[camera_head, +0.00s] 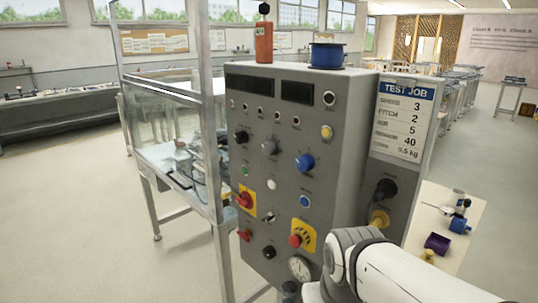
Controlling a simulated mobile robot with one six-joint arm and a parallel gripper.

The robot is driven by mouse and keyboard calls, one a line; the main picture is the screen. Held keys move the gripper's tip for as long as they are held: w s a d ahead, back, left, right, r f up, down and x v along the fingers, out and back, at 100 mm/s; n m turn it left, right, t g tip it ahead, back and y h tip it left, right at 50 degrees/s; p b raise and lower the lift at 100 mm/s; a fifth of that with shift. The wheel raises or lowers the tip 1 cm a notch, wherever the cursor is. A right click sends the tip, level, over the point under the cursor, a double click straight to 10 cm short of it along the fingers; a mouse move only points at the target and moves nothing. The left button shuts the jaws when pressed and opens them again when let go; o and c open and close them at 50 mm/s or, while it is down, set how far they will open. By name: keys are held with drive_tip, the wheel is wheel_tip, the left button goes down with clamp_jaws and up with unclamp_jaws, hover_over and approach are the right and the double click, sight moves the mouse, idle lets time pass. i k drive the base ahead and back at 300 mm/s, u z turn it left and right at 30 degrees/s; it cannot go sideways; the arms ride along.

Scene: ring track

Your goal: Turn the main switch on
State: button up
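A grey control panel (285,130) stands in the middle of the view. On its lower left is a red rotary handle (244,199) on a yellow plate, which looks like the main switch. The handle's exact angle is too small to tell. Lower right of it, a red mushroom button (295,240) sits on another yellow plate. My white and grey arm comes in at the bottom right, in front of the cabinet's lower right part.
A glass-walled machine frame (213,120) stands close on the left. A table with loose parts (476,207) is at right. Open floor lies left.

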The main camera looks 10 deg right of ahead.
sight(244, 200)
drive_tip(key=z, duration=0.05)
drive_tip(key=k, duration=0.9)
drive_tip(key=u, duration=0.7)
drive_tip(key=i, duration=1.3)
drive_tip(key=u, duration=0.45)
